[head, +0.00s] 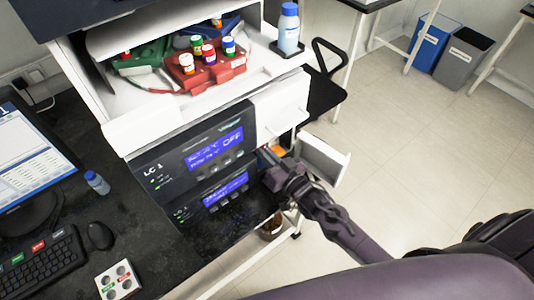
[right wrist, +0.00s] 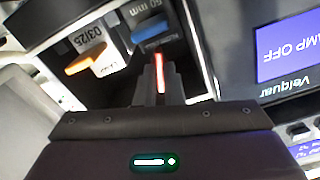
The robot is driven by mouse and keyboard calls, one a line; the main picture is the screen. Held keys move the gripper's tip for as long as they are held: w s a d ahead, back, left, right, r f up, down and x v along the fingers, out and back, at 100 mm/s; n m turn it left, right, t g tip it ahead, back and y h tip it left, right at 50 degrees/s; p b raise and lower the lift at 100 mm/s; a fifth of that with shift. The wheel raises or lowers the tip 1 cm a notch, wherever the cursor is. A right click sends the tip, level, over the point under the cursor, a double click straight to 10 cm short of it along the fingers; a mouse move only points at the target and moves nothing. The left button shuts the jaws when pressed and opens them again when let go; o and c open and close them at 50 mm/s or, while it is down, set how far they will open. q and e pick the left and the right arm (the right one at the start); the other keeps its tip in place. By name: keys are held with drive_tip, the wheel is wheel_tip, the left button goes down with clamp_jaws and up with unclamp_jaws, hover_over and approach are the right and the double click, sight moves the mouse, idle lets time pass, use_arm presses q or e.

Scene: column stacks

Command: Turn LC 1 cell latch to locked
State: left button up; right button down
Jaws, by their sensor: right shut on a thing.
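The LC 1 unit (head: 165,180) is the dark instrument with blue displays in the head view. My right gripper (head: 269,163) is at the open compartment on its right side. In the right wrist view, my right gripper (right wrist: 159,88) is shut on a thin red lever (right wrist: 159,66), seemingly the cell latch. The fingers hide much of the lever, and I cannot tell its lock position. Beside it are an orange-ended part (right wrist: 86,63) with a "03/25" label and a blue part (right wrist: 149,31) under a "60 mm" label. My left gripper is not in view.
A white door (head: 324,158) stands open right of my right gripper. Bottles in red (head: 215,78) and green (head: 140,60) trays sit on top, with a larger blue-capped bottle (head: 289,30). A monitor (head: 35,160) and keyboard (head: 45,262) stand at left.

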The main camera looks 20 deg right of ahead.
drive_tip(key=shift+f+n, duration=0.1)
drive_tip(key=shift+n, duration=1.6)
drive_tip(key=c, duration=1.5)
unclamp_jaws()
drive_tip(key=shift+c, duration=0.2)
drive_tip(key=b+v, duration=0.1)
drive_tip(key=v, duration=0.6)
drive_tip(key=shift+s+d, duration=0.15)
drive_tip(key=shift+s, duration=0.2)
